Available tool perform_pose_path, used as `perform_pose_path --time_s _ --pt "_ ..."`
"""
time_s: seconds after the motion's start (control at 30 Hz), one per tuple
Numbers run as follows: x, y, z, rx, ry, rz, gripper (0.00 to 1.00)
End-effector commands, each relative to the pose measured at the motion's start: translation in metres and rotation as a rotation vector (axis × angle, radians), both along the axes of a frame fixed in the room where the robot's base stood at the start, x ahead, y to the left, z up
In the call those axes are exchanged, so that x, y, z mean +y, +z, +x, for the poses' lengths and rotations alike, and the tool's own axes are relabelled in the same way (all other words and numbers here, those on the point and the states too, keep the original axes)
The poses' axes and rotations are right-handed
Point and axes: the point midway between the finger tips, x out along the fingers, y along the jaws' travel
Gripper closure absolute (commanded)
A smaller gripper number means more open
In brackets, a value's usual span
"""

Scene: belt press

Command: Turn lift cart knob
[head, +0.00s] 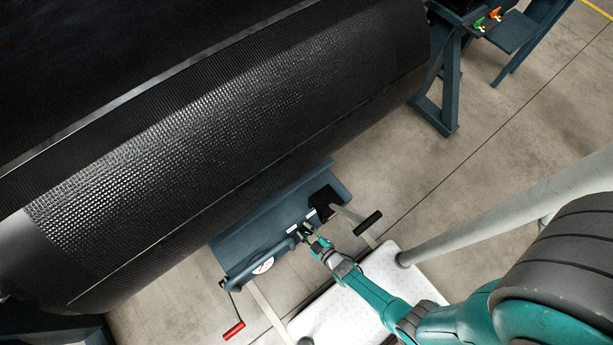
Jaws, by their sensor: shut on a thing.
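The blue-grey lift cart (250,228) stands on the floor beneath the lower edge of the large black roll. My gripper (305,232) is at the cart's near side, reached from the lower right by my teal arm. It is shut on a small part there, which appears to be the cart's knob. The knob itself is mostly hidden by the fingers and too small to make out, so its turned position cannot be told.
The large black belt roll (225,130) overhangs the cart. A red-handled crank (233,330) sticks out at the cart's left, and a black handle (367,222) at its right. A blue stand (449,95) is at upper right. Open concrete floor (500,130) lies on the right.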

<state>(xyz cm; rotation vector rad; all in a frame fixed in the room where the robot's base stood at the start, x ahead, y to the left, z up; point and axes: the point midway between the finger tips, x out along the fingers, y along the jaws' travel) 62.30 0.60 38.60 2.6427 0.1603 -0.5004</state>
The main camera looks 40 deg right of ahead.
Motion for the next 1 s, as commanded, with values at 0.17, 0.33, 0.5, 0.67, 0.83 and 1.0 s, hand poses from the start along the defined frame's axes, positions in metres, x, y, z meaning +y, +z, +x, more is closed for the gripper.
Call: perform_pose_path --time_s 0.17,0.33,0.5,0.67,0.83,1.0 --pt "0.0015 -0.0046 -0.0042 0.012 0.049 -0.110 1.00" --pt "0.0032 -0.0061 -0.0051 0.013 0.093 -0.200 1.00" --pt "0.0042 -0.0072 -0.0060 0.014 0.122 -0.264 1.00" --pt "0.0045 -0.0080 -0.0066 0.015 0.137 -0.296 1.00" --pt "0.0043 -0.0083 -0.0070 0.016 0.141 -0.305 1.00" --pt "0.0042 -0.0086 -0.0074 0.017 0.139 -0.305 1.00"
